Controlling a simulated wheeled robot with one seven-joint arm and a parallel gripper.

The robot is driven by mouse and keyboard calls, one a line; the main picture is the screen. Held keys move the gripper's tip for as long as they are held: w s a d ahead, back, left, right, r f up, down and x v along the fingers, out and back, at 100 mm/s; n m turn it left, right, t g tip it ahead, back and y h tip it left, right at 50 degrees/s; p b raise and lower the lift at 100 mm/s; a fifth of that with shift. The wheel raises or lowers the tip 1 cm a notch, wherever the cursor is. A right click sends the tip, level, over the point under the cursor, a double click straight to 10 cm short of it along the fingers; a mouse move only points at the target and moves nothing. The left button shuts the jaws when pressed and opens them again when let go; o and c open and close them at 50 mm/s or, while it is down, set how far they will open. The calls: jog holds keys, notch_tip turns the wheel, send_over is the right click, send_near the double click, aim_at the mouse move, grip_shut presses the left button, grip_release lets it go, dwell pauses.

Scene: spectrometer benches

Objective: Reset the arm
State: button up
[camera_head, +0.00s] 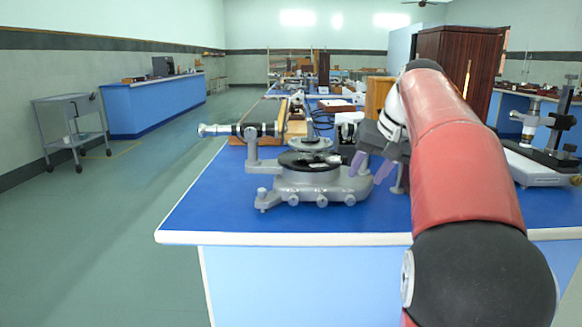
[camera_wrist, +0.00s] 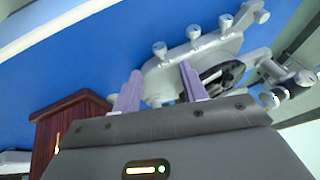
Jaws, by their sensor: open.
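My arm reaches from the lower right of the head view over the blue bench top (camera_head: 225,195). My gripper (camera_head: 370,168) is at its end, with two purple fingers apart and pointing down. It is just right of a grey spectrometer (camera_head: 318,185) with a dark round table and a telescope at its left. In the wrist view my gripper (camera_wrist: 158,88) is open, with nothing held between the fingers. The spectrometer's grey base (camera_wrist: 190,55) shows beyond and between the fingertips. I cannot tell whether the fingers touch it.
Another instrument (camera_head: 540,160) stands right of my arm. Wooden and white boxes sit behind the spectrometer. A dark wooden cabinet (camera_head: 455,60) rises at the back right. A grey trolley (camera_head: 72,125) and a blue side bench (camera_head: 155,103) stand left. The floor (camera_head: 110,220) between is clear.

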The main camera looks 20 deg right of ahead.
jog(key=s+a+f+n, duration=0.2)
jog(key=s+a+f, duration=0.6)
jog(key=s+a, duration=0.4)
jog(key=s+a+f+n+h, duration=0.1)
jog(key=s+a+f, duration=0.4)
jog(key=s+f, duration=0.7)
jog(key=shift+f+n+h, duration=0.3)
jog(key=shift+n, duration=0.1)
